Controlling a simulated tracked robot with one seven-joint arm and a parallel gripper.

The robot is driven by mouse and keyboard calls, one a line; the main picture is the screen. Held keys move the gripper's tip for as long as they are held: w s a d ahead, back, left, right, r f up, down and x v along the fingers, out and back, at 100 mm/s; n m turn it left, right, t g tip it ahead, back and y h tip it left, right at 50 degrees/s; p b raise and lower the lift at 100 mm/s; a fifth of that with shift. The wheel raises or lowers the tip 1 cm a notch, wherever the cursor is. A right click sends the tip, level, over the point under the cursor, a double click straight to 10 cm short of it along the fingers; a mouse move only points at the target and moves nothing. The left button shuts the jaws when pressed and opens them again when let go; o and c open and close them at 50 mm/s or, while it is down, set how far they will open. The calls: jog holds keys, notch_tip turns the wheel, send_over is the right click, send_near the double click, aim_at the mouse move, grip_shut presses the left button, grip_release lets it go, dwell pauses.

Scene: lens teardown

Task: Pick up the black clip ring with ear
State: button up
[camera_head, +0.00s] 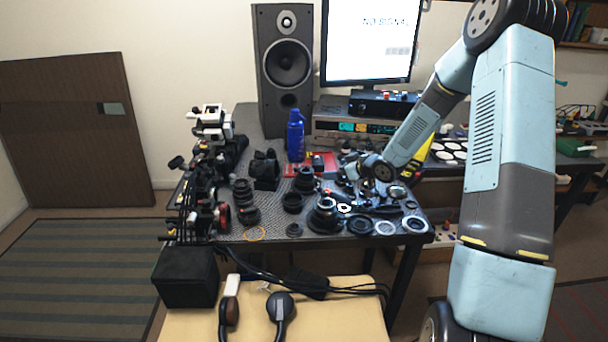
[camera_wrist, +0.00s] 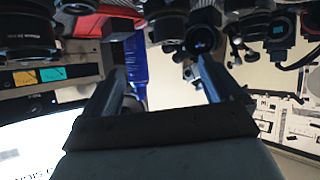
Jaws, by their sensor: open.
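My gripper (camera_wrist: 161,68) is open and empty in the wrist view, with its two fingers apart. In the head view my arm reaches down from the right over the back right part of the table, and the fingertips are hard to make out among the dark parts. A black ring (camera_head: 359,224) lies flat near the table's front edge, in front of and below my gripper. A smaller black ring (camera_head: 294,229) lies further left. I cannot tell which of them has an ear. No clip ring shows clearly between the fingers.
The grey-topped table (camera_head: 270,222) is crowded with lens barrels (camera_head: 325,215). Pale rings (camera_head: 414,224) lie at its right front corner. A blue bottle (camera_head: 295,135), a speaker (camera_head: 283,70) and a monitor (camera_head: 369,45) stand at the back. The blue bottle shows beyond the fingers in the wrist view (camera_wrist: 136,62).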

aim_at(310, 171)
jog(key=shift+y, duration=0.9)
jog(key=x, duration=0.3)
jog(key=f+x, duration=0.1)
jog(key=x, duration=0.3)
jog(key=s+x, duration=0.1)
jog(key=x, duration=0.2)
jog(key=shift+a+f, duration=0.15)
jog(key=shift+f, duration=0.2)
jog(key=shift+w+r+x, duration=0.15)
jog(key=shift+x, duration=1.2)
jog(key=shift+w+r+x, duration=0.15)
jog(key=shift+r+x, duration=0.05)
jog(key=shift+x, duration=1.15)
jog(key=c, duration=1)
jog(key=shift+r, duration=0.1)
